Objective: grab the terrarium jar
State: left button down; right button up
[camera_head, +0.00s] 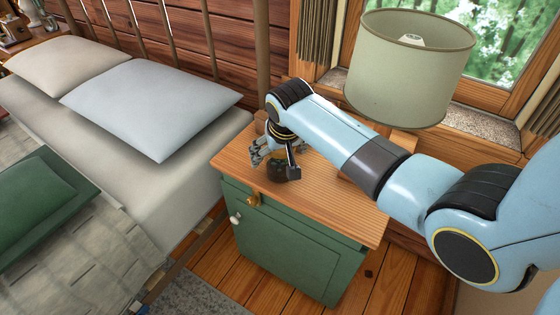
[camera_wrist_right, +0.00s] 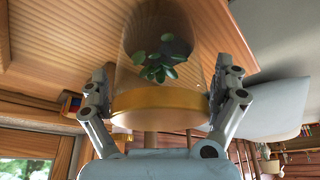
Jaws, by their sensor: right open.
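The terrarium jar (camera_wrist_right: 160,105) is clear glass with a gold lid and small green leaves inside. In the head view the jar (camera_head: 278,172) shows only as a dark patch on the wooden top of the green nightstand (camera_head: 340,205), mostly hidden by my gripper. My right gripper (camera_head: 275,160) is over the jar, its fingers open on either side. In the wrist view the right gripper (camera_wrist_right: 160,85) has one finger beside each side of the jar. I cannot tell whether either finger touches the glass. My left gripper is out of view.
A lamp with a pale green shade (camera_head: 408,65) stands behind my right forearm. A small brass-coloured object (camera_head: 253,200) is at the nightstand's front edge. The bed with white pillows (camera_head: 150,105) is at the left. The nightstand's right front top is clear.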

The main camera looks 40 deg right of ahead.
jog(key=c, duration=1.5)
jog(key=shift+c, duration=0.3)
